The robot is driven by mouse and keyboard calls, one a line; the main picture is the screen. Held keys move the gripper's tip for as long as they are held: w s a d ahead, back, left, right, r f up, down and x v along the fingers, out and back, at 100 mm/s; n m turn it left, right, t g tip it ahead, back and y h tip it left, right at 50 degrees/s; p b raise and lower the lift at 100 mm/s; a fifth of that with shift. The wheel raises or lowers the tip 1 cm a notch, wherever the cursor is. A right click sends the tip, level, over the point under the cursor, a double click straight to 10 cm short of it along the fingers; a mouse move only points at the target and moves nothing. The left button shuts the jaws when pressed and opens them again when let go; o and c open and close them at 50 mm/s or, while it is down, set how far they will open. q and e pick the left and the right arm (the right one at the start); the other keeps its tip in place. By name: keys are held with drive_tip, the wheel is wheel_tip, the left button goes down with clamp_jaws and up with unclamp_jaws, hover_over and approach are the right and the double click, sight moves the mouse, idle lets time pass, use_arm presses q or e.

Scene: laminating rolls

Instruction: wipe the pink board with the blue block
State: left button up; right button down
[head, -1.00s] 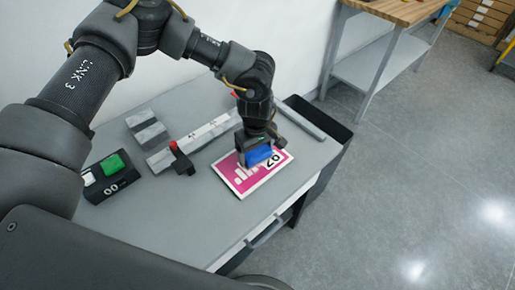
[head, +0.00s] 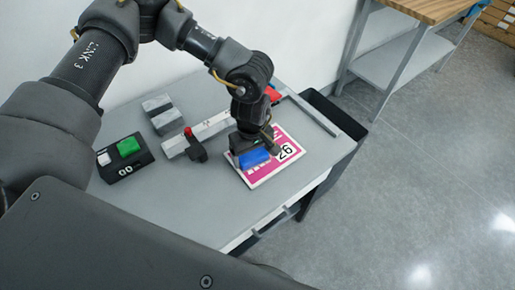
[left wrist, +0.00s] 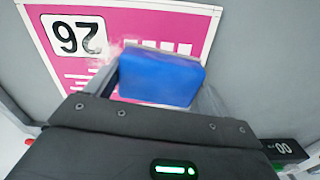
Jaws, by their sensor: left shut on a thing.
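The pink board (head: 262,178) lies flat on the grey table, with a white border and a white patch reading 26. It also shows in the left wrist view (left wrist: 178,25), where whitish smudges are near the block. My left gripper (head: 250,150) is over the board, shut on the blue block (head: 254,158). The block shows between the fingers in the left wrist view (left wrist: 160,78). It is at or just above the board's surface; contact cannot be made out. My right gripper is not in view.
A black box with green and white buttons (head: 125,157) sits at the table's left. A grey striped block (head: 163,114) and a pale rail with a red-topped black clamp (head: 195,145) lie behind the board. A dark bin (head: 345,125) stands beyond the right edge. The front tabletop (head: 185,205) is clear.

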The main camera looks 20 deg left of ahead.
sight(261, 148)
use_arm(q)
drive_tip(key=shift+s+a, duration=0.15)
drive_tip(key=shift+s, duration=0.05)
drive_tip(key=shift+f+b, duration=0.1)
drive_tip(key=shift+b, duration=0.35)
drive_tip(key=shift+w+d+f+b, duration=0.1)
drive_tip(key=shift+w+d+b, duration=0.35)
drive_tip(key=shift+w+b, duration=0.1)
drive_tip(key=shift+w+d+b, duration=0.3)
drive_tip(key=shift+w+d, duration=0.05)
drive_tip(key=shift+w, duration=0.25)
drive_tip(key=shift+w+d+r, duration=0.2)
drive_tip(key=shift+w, duration=0.1)
drive_tip(key=shift+w+d+b, duration=0.3)
drive_tip(key=shift+w+b, duration=0.1)
drive_tip(key=shift+w, duration=0.1)
drive_tip(key=shift+w+d+b, duration=0.25)
drive_tip(key=shift+w+b, duration=0.1)
drive_tip(key=shift+w, duration=0.1)
drive_tip(key=shift+w+d, duration=0.3)
drive_tip(key=shift+w, duration=0.25)
